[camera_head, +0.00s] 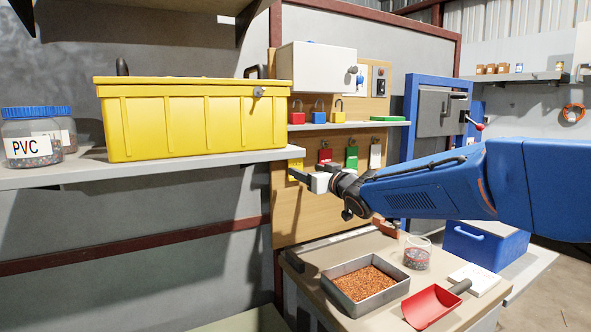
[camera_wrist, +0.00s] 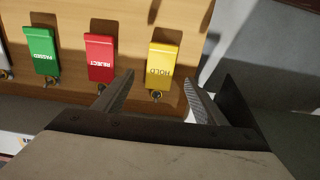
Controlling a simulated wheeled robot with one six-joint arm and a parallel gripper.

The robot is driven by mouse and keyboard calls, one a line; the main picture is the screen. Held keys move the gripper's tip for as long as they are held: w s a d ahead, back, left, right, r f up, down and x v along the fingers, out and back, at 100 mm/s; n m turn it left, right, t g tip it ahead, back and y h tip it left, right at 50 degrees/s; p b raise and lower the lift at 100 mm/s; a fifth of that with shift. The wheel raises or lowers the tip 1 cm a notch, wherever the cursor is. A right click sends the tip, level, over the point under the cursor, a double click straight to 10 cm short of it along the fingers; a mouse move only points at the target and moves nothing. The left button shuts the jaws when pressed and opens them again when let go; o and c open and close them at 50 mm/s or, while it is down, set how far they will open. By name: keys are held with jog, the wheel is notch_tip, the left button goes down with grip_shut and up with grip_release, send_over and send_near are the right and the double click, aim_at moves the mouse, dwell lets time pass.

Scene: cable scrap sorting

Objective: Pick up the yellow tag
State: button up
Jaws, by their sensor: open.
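The yellow tag (camera_wrist: 163,64), marked HOLD, hangs by a hook on the wooden board in the wrist view. In the head view the yellow tag (camera_head: 295,165) shows partly behind my gripper. My gripper (camera_wrist: 160,88) is open and empty, with one finger on each side of the tag's column, just short of it. In the head view my gripper (camera_head: 298,175) is in front of the board's left part.
A red REJECT tag (camera_wrist: 100,58) and a green PASSED tag (camera_wrist: 39,50) hang beside the yellow one. Above the tags, a small shelf (camera_head: 345,125) holds padlocks. Below stands a bench with a metal tray (camera_head: 338,294) and a red scoop (camera_head: 430,306).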

aim_at(296, 166)
jog(key=shift+x, duration=2.75)
jog(key=c, duration=1.1)
